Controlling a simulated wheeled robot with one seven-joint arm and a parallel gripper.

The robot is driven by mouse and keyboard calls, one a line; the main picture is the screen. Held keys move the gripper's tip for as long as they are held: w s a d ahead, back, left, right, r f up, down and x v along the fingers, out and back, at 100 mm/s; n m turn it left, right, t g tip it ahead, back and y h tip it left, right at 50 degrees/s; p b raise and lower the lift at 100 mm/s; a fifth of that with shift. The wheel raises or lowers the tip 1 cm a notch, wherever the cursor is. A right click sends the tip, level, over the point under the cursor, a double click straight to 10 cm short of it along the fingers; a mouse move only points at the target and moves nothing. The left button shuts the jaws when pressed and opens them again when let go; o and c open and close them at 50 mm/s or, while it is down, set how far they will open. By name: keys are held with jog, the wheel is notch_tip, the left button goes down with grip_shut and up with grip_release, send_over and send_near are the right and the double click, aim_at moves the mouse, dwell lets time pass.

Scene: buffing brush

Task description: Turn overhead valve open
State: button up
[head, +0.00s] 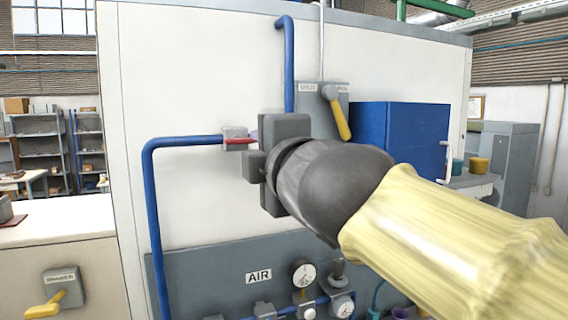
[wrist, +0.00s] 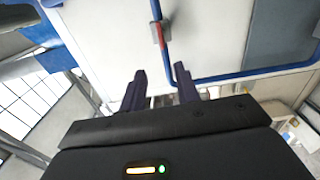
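The valve is a small grey body (head: 235,132) on the blue pipe, with a red lever (head: 240,141) lying along the pipe. In the wrist view the valve body (wrist: 156,34) and its red lever (wrist: 165,40) are ahead of the fingertips, near the top centre. My gripper (wrist: 160,68) is open, with its two dark fingers apart and nothing between them. In the head view, my gripper (head: 254,136) is just right of the red lever; its own body hides most of the fingers. Whether a finger touches the lever cannot be told.
A grey switch box with a yellow handle (head: 341,118) is right behind my gripper. A blue box (head: 402,135) stands further right. An AIR panel with a gauge (head: 304,273) is below. Another yellow-handled switch (head: 44,311) is at lower left. The white wall left of the valve is clear.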

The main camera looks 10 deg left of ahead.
jog(key=b, duration=0.2)
jog(key=s+d+b, duration=0.1)
jog(key=b, duration=0.1)
jog(key=shift+s+f, duration=0.25)
jog(key=shift+s, duration=0.05)
jog(key=shift+d+r, duration=0.1)
